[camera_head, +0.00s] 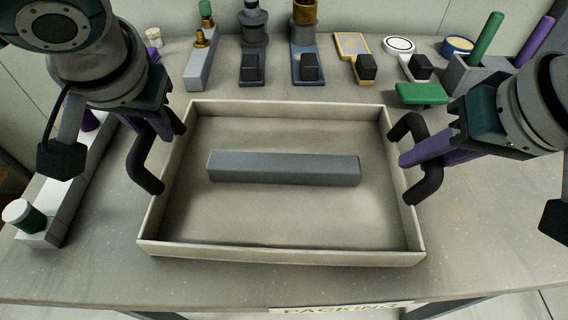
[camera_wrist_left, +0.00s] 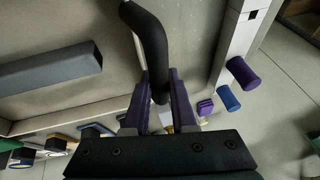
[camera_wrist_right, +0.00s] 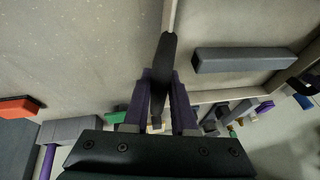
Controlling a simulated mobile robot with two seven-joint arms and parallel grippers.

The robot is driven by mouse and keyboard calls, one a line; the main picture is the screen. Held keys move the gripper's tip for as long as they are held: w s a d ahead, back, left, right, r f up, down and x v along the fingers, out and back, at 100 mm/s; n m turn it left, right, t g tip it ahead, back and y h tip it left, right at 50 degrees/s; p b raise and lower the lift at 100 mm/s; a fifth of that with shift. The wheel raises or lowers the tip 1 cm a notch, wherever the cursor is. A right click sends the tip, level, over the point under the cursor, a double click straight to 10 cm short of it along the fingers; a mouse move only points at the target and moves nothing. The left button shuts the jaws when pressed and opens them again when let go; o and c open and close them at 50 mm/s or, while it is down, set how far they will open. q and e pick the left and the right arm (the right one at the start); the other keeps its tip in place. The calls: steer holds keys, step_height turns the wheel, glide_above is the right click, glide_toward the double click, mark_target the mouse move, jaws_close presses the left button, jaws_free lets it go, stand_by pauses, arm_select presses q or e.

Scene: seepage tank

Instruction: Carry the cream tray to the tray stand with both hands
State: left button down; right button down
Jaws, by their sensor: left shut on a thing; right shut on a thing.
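The cream tray (camera_head: 280,257) is in the middle of the head view, roughly level, with a long grey bar (camera_head: 284,169) lying inside it. It has a black handle at each end. My left gripper (camera_head: 160,128) is shut on the left handle (camera_head: 146,178); the left wrist view shows its purple fingers on both sides of the black handle (camera_wrist_left: 150,35). My right gripper (camera_head: 412,152) is shut on the right handle (camera_head: 431,183), also seen in the right wrist view (camera_wrist_right: 164,55). I cannot tell whether the tray touches the table. No tray stand is clearly recognisable.
The grey table (camera_head: 510,230) has a PACKING label (camera_head: 340,308) at its front edge. Several fittings on blocks line the back. A green block (camera_head: 422,94) lies behind my right gripper.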

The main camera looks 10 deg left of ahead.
arm_select(q)
steer(key=shift+r, duration=0.1)
arm_select(e)
steer(key=shift+r, duration=0.15)
